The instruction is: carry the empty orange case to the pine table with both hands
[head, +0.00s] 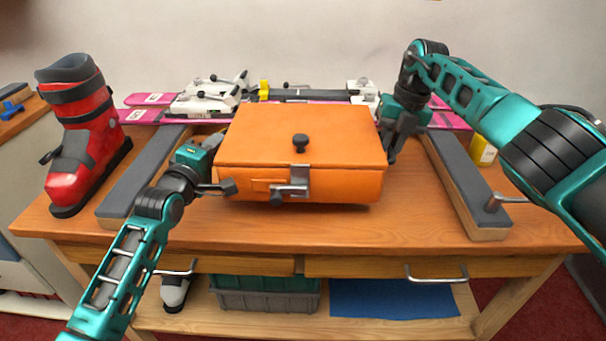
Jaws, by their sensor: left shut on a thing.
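The orange case (300,135) is closed, with a dark knob on its lid and a metal latch on its front. It is level at the middle of the wooden bench (330,228), with a shadow under its front edge; I cannot tell for sure whether it is clear of the top. My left gripper (217,182) is shut on the case's left side near the front. My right gripper (391,148) is at the case's right side; its fingertips are partly hidden and its grip is unclear. The case's inside is hidden. I cannot make out which surface is the pine table.
Grey-padded wooden bars (143,180) flank the case. A red ski boot (78,140) stands at the left. Pink skis (150,99) with white bindings (207,98) lie behind. A yellow bottle (483,152) stands right. Another wooden top (30,112) shows at the left edge.

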